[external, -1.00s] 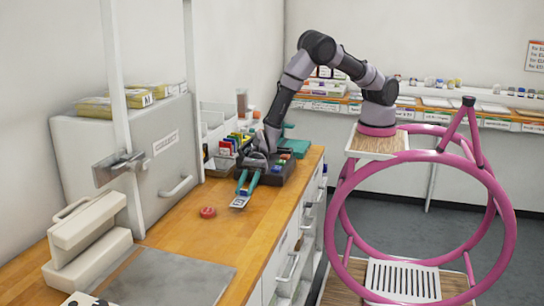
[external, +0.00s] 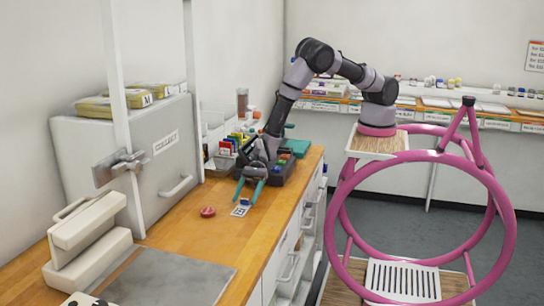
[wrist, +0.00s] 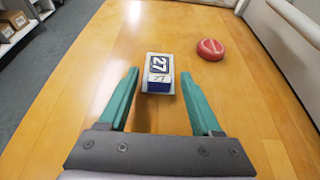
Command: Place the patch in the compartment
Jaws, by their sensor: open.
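The patch (wrist: 159,61) is a small white rectangle with a navy face marked "27" and a raised blue part at its near end. It lies on the wooden counter, and also shows in the external view (external: 240,211). My gripper (wrist: 163,72) is open. Its two teal fingers stand apart on either side of the patch's near end, with visible gaps on both sides. In the external view my gripper (external: 249,197) points down just above the patch. A dark compartmented tray (external: 283,178) stands behind my gripper, partly hidden by it; its compartments cannot be made out clearly.
A red round object (external: 208,212) lies left of the patch. A rack of coloured items (external: 232,143) and a teal object (external: 297,147) stand farther back. A grey cabinet (external: 150,160) lines the left wall. The counter in front of the patch is clear.

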